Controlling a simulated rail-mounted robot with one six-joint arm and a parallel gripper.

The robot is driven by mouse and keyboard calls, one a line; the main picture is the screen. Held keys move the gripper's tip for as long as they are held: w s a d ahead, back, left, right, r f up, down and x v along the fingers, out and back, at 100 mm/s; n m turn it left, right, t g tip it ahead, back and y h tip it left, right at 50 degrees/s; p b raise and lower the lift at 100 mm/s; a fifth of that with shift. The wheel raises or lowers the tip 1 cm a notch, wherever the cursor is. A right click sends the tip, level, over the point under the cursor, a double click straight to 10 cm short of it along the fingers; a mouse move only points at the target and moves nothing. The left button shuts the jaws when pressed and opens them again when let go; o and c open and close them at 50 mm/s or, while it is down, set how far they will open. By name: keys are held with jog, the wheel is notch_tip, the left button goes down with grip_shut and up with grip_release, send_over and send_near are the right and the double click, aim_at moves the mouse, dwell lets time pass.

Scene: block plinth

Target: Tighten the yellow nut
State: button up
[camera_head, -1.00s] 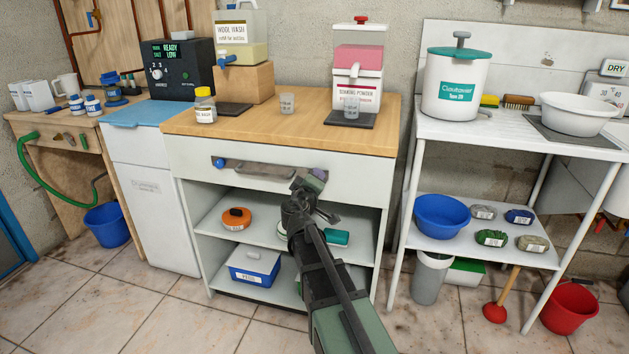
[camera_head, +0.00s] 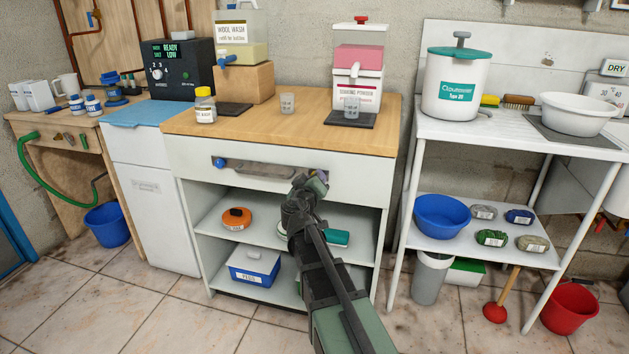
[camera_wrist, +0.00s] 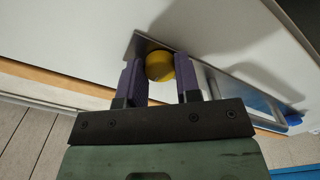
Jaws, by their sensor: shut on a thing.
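The yellow nut (camera_wrist: 159,66) is a round knob at one end of a grey metal bar (camera_wrist: 236,92), which is fixed across the white drawer front. My gripper (camera_wrist: 160,76) has one purple finger on each side of the nut and is shut on it. In the head view my gripper (camera_head: 317,180) is at the right end of the bar (camera_head: 265,170) and covers most of the nut. A blue nut (camera_head: 219,163) sits at the left end of the bar; it also shows at the right edge of the wrist view (camera_wrist: 294,119).
The wooden worktop (camera_head: 260,125) is just above the bar. Open shelves below hold an orange round tin (camera_head: 237,218), a teal item (camera_head: 336,237) and a blue box (camera_head: 254,266). A white rack (camera_head: 475,135) stands to the right.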

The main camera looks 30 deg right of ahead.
jog(key=o, duration=0.9)
jog(key=shift+o, duration=0.2)
jog(key=shift+s, duration=0.1)
jog(key=v, duration=1)
jog(key=shift+s+a, duration=0.2)
jog(key=shift+a, duration=0.1)
